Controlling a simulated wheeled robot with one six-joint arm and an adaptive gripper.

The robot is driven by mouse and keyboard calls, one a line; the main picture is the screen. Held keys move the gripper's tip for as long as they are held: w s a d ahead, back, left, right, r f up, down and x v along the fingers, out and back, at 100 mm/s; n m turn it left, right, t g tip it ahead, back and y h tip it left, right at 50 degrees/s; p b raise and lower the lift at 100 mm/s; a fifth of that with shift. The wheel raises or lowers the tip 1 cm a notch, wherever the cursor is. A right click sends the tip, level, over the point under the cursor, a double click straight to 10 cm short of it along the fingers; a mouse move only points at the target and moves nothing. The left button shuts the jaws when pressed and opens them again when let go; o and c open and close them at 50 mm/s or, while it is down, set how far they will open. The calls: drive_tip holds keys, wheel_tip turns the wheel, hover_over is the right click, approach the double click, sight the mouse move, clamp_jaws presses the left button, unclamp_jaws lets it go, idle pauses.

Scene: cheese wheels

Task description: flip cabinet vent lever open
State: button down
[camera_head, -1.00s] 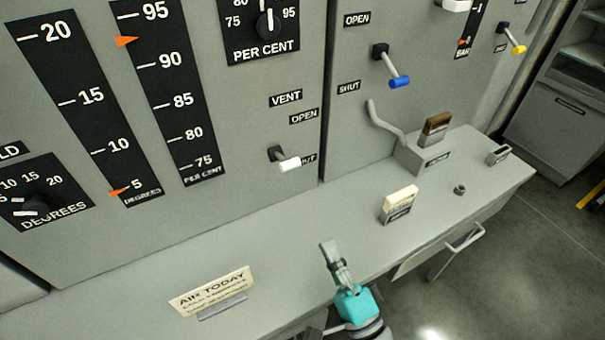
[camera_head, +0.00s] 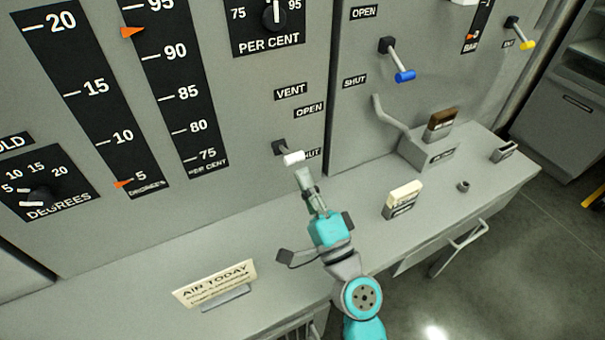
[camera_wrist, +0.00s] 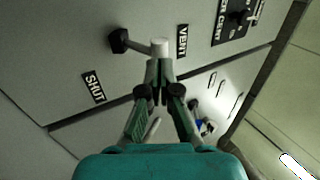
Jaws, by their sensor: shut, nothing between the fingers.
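The vent lever (camera_head: 293,158) is a short white handle on a dark pivot, on the grey cabinet face below the VENT and OPEN labels. It points down and right, partly covering the SHUT label. In the wrist view the white lever end (camera_wrist: 159,46) is at the top centre, with its dark pivot to the left. My gripper (camera_head: 303,174) is shut and empty, just below the lever end. Its fingertips (camera_wrist: 158,68) appear right against the white end in the wrist view; I cannot tell whether they touch it.
A grey ledge (camera_head: 120,290) runs below the panel. It holds an AIR TODAY sign (camera_head: 215,285), a cream block in a holder (camera_head: 404,196) and a brown block (camera_head: 441,124). A blue-tipped lever (camera_head: 404,76) is up and right. Open floor lies at right.

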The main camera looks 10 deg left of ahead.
drive_tip(key=shift+w+a+r, duration=0.3)
drive_tip(key=shift+w+r, duration=0.05)
drive_tip(key=shift+w, duration=0.15)
drive_tip(key=shift+w+a+r, duration=0.1)
drive_tip(key=shift+w+r, duration=0.05)
drive_tip(key=shift+r, duration=0.85)
